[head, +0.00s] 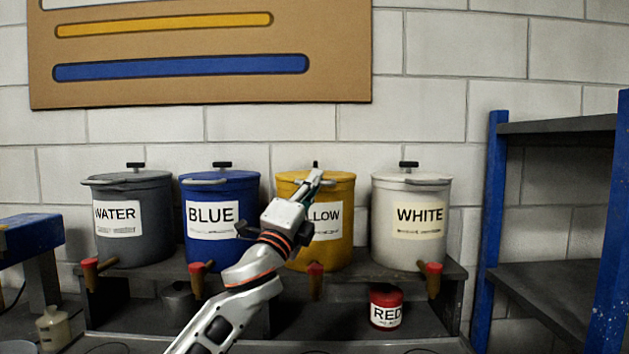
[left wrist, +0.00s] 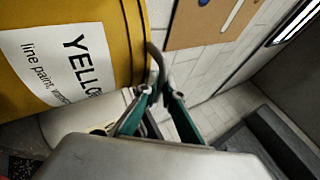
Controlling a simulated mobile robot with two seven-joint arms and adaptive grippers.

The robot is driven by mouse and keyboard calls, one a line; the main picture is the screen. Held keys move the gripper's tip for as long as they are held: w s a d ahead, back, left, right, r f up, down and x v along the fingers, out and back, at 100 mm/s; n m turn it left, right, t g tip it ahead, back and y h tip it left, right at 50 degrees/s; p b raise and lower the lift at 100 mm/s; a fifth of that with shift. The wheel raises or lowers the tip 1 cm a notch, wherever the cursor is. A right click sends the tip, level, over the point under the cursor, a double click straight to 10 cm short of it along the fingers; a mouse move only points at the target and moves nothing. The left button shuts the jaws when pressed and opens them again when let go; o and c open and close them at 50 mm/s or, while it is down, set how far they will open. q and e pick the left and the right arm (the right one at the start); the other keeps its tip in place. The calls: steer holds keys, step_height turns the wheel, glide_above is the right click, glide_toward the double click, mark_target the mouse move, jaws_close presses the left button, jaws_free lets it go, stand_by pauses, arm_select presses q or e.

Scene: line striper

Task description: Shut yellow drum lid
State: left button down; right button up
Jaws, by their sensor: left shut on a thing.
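The yellow drum (head: 335,232) stands upright on the dark bench between the blue and white drums. Its yellow lid (head: 332,176) lies across the top, with a dark knob standing up at the back. I cannot tell whether the lid is fully seated. My left gripper (head: 312,182) is in front of the lid's rim and hides part of the drum and its label. In the left wrist view, the gripper (left wrist: 158,90) is shut on a dark curved handle (left wrist: 157,58) at the rim of the yellow drum (left wrist: 125,40). My right gripper is not in view.
The water drum (head: 125,245), blue drum (head: 222,250) and white drum (head: 405,250) stand lidded on the bench (head: 455,272). Taps with red ends stick out below. A red can (head: 386,294) sits low at right, near the blue-post shelf (head: 495,200).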

arm_select(q)
steer(key=shift+d+f, duration=0.1)
steer(key=shift+f, duration=0.3)
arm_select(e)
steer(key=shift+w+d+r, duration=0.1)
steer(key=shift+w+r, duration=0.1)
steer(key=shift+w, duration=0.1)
arm_select(q)
steer(key=shift+f, duration=0.15)
steer(key=c, duration=2.5)
jaws_free()
steer(key=shift+c, duration=0.2)
steer(key=shift+o, duration=0.5)
steer(key=shift+s, duration=0.1)
steer(key=shift+r, duration=0.2)
steer(key=v, duration=1.2)
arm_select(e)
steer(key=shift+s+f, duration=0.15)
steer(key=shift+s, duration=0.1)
